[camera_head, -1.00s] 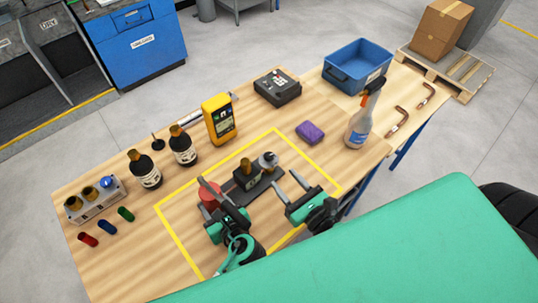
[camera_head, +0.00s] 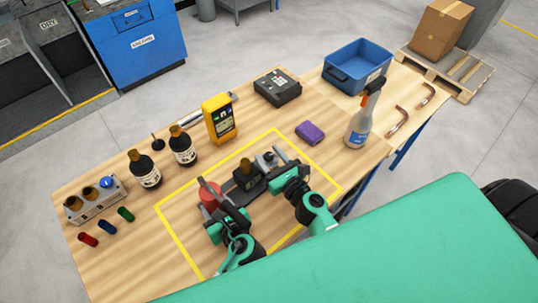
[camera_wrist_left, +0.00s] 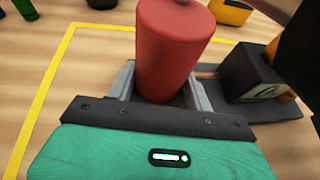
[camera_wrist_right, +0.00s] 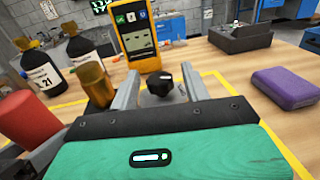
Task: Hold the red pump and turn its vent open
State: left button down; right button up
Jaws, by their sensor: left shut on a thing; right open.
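The red pump (camera_head: 208,193) stands on a dark base inside the yellow outline; its red body fills the middle of the left wrist view (camera_wrist_left: 172,45). My left gripper (camera_head: 216,203) is shut on the red body, one finger on each side. A dark block with a brass part (camera_head: 247,173) sits on the same base. A black vent knob (camera_wrist_right: 160,85) shows in the right wrist view. My right gripper (camera_wrist_right: 158,88) is open, with its fingers on either side of the knob. I cannot tell whether they touch it. In the head view the knob is partly hidden by my right gripper (camera_head: 282,168).
A purple sponge (camera_head: 310,132) lies behind the right gripper. A spray bottle (camera_head: 362,120) stands to the right. A yellow meter (camera_head: 218,118) and dark bottles (camera_head: 145,170) stand behind the pump. A blue bin (camera_head: 357,66) is at the back right.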

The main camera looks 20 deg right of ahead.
jog(key=shift+w, duration=0.25)
jog(key=c, duration=0.9)
jog(key=shift+n+y, duration=0.3)
jog(key=shift+y, duration=0.2)
jog(key=n+g+y, duration=0.1)
jog(key=n+y, duration=0.1)
jog(key=y, duration=0.1)
jog(key=shift+n+g+y, duration=1.4)
jog(key=shift+n+y, duration=0.3)
jog(key=shift+y, duration=0.4)
